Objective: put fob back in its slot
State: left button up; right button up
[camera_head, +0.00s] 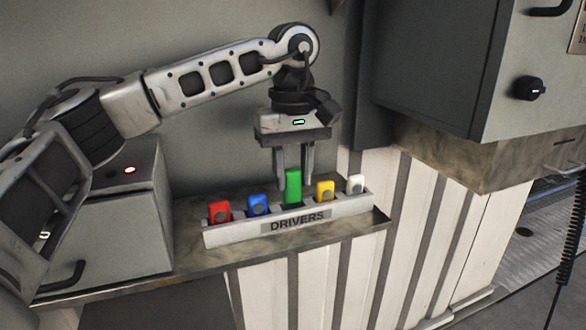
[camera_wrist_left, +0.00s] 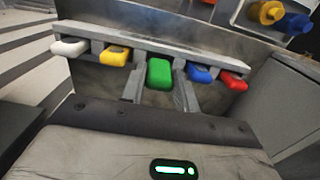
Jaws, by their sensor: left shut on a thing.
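The green fob (camera_head: 293,186) stands upright at the middle of the rack labelled DRIVERS (camera_head: 230,236), higher than the fobs on either side of it. My left gripper (camera_head: 293,180) comes down from above and is shut on the green fob. In the left wrist view the green fob (camera_wrist_left: 159,74) sits between the fingers of my left gripper (camera_wrist_left: 160,92), in line with the rack's middle. Whether its lower end is inside the slot is hidden by the rack front. My right gripper is not in view.
Red (camera_head: 220,211), blue (camera_head: 258,205), yellow (camera_head: 325,190) and white (camera_head: 356,184) fobs sit in the rack. A grey box (camera_head: 110,220) with a red light stands left on the shelf. A grey cabinet (camera_head: 430,70) overhangs at upper right.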

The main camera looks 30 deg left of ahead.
pick_arm(q)
jog(key=shift+f, duration=0.4)
jog(key=shift+f+b, duration=0.4)
jog(key=shift+f, duration=0.25)
jog(key=shift+f, duration=0.15)
jog(key=shift+f, duration=0.1)
